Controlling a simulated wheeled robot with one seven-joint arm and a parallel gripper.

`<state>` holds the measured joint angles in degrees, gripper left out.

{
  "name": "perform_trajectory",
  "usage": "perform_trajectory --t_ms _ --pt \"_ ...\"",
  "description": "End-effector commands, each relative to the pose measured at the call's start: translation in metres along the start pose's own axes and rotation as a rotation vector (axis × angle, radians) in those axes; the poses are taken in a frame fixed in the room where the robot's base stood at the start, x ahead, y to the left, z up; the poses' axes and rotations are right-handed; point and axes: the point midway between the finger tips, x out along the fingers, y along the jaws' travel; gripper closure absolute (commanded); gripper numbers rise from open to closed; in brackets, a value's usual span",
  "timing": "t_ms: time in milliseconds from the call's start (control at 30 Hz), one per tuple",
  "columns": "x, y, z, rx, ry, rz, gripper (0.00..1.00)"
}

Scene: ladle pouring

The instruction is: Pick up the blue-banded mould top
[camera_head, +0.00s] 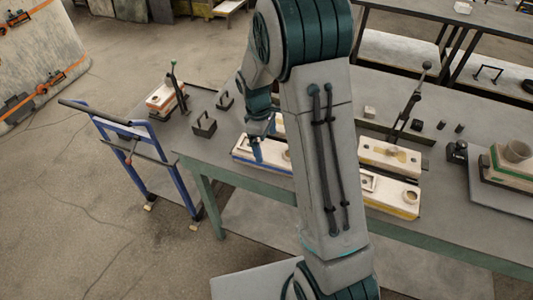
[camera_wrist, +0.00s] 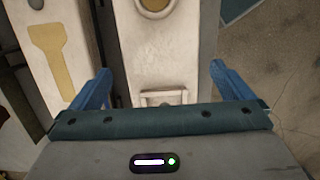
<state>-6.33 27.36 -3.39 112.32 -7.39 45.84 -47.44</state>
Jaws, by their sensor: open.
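The blue-banded mould top (camera_head: 243,152) is a long cream block with a blue strip low on its side. It lies on the table, and my arm hides its right part in the head view. In the wrist view the pale block (camera_wrist: 172,60) between my fingers shows a round opening and a square recess; its band does not show there. My gripper (camera_wrist: 160,72) is open, with one blue finger on each side of the block. In the head view my gripper (camera_head: 263,138) is low over the mould top. Whether the fingers touch it cannot be told.
A mould half with a yellowish cavity (camera_wrist: 50,55) lies close left of the block in the wrist view. A yellow-banded mould (camera_head: 392,196) and another half (camera_head: 390,157) lie right of my arm. Black weights (camera_head: 204,125) stand left. A blue-framed cart (camera_head: 130,130) stands beside the table.

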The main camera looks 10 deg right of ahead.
Motion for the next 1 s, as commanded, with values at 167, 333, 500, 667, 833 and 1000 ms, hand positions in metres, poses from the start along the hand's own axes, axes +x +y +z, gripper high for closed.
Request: perform_trajectory --t_ms 167,333,500,667,833,1000 --pt "0.015 -0.001 -0.001 0.000 -0.003 -0.004 0.00" --pt "0.039 -0.001 -0.002 0.002 -0.002 -0.003 0.00" --pt "0.051 -0.001 -0.003 0.002 -0.001 -0.002 0.00" --pt "0.053 -0.001 -0.003 0.002 0.001 0.000 0.00" --pt "0.052 -0.001 -0.003 0.002 0.001 0.000 0.28" --pt "0.052 -0.001 -0.003 0.002 0.001 0.000 0.75"
